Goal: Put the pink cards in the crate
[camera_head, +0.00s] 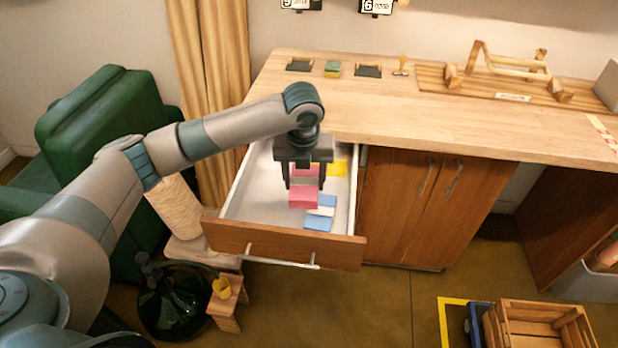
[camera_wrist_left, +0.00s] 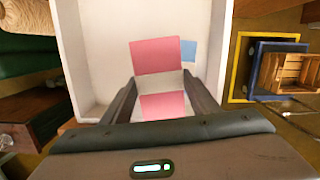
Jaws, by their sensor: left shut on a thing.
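A pink card stack with a pale middle band (camera_head: 303,197) is between the fingers of my left gripper (camera_head: 306,184), over the open drawer (camera_head: 238,205). My left gripper is shut on these pink cards; the wrist view shows their pink ends (camera_wrist_left: 157,56) ahead of and between the fingers (camera_wrist_left: 160,92). I cannot tell whether they still touch the drawer floor. The wooden crate (camera_head: 540,327) is on the floor at the lower right, partly cut off; it also shows in the left wrist view (camera_wrist_left: 298,72). My right gripper is not in view.
Blue-and-white cards (camera_head: 318,223) and a yellow card (camera_head: 337,168) lie in the drawer. The drawer front (camera_head: 290,244) and its walls surround the gripper. A blue cart-like base (camera_head: 480,322) and yellow floor marking (camera_head: 443,315) are by the crate. Open floor lies between.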

